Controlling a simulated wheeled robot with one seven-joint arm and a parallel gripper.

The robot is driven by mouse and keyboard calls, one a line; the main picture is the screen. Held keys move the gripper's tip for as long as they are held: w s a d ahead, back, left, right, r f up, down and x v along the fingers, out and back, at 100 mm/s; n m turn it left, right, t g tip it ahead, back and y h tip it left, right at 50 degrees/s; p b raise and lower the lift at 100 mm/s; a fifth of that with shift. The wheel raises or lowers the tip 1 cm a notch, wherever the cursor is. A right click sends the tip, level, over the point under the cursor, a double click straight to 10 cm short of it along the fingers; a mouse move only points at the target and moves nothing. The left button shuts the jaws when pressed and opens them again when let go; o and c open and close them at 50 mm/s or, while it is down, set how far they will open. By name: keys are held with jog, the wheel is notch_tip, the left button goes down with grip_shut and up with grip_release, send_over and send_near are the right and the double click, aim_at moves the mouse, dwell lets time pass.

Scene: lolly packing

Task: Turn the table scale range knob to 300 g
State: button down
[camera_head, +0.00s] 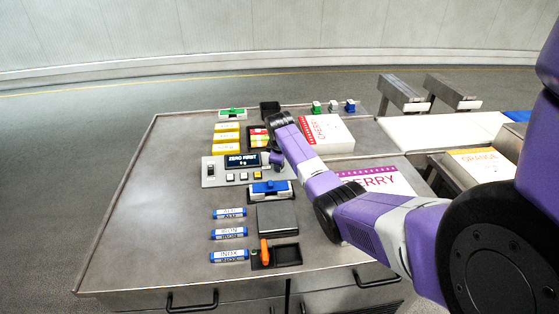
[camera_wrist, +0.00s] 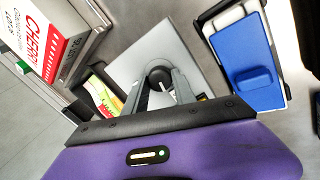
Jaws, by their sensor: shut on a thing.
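The scale's control panel (camera_head: 211,178) is a pale plate on the table, with a dark display (camera_head: 243,160) that reads "ZERO FIRST" and "0 g". A row of small buttons sits below the display. My gripper (camera_head: 276,161) is at the panel's right end and hides the range knob in the head view. In the wrist view, a round black knob (camera_wrist: 158,74) stands on a grey plate (camera_wrist: 140,62). My gripper (camera_wrist: 160,82) is shut on this knob, its two grey fingers on either side. No range marks or pointer are readable.
A blue-topped device (camera_head: 270,188) stands close to the gripper; its blue top also shows in the wrist view (camera_wrist: 245,65). A red-and-white cherry box (camera_head: 328,134) lies behind the arm. Several blue packs (camera_head: 229,232) lie nearer the front. The table's left side is bare.

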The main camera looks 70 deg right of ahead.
jog(key=shift+n, duration=1)
jog(key=shift+p, duration=0.3)
jog(key=c, duration=1)
grip_release()
jog(key=shift+v, duration=3.85)
